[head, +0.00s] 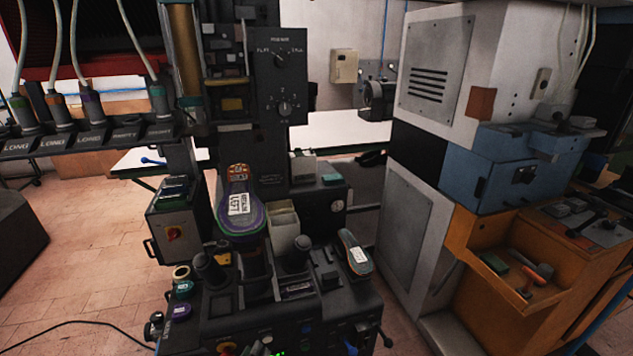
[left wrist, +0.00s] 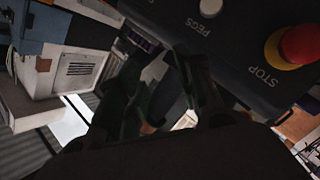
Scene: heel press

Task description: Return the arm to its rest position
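My left gripper (left wrist: 157,85) shows only in the left wrist view, as two dark fingers rising from the lower edge. The fingers stand apart with a gap between them, and I see nothing clearly held there. A dark panel with a red STOP button (left wrist: 298,45) and a pale PEGS button (left wrist: 210,8) lies beyond the fingers at upper right. In the head view neither of my arms nor grippers shows. The heel press (head: 283,130) stands at the centre there, with a purple-edged shoe piece (head: 240,218) upright on it.
A second shoe piece (head: 355,252) lies at the right of the press's front console. An orange bench (head: 480,232) with tools and a white-grey cabinet (head: 405,215) stand to the right. Several cabled, labelled units (head: 92,128) hang at upper left. Tiled floor (head: 75,275) is open at left.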

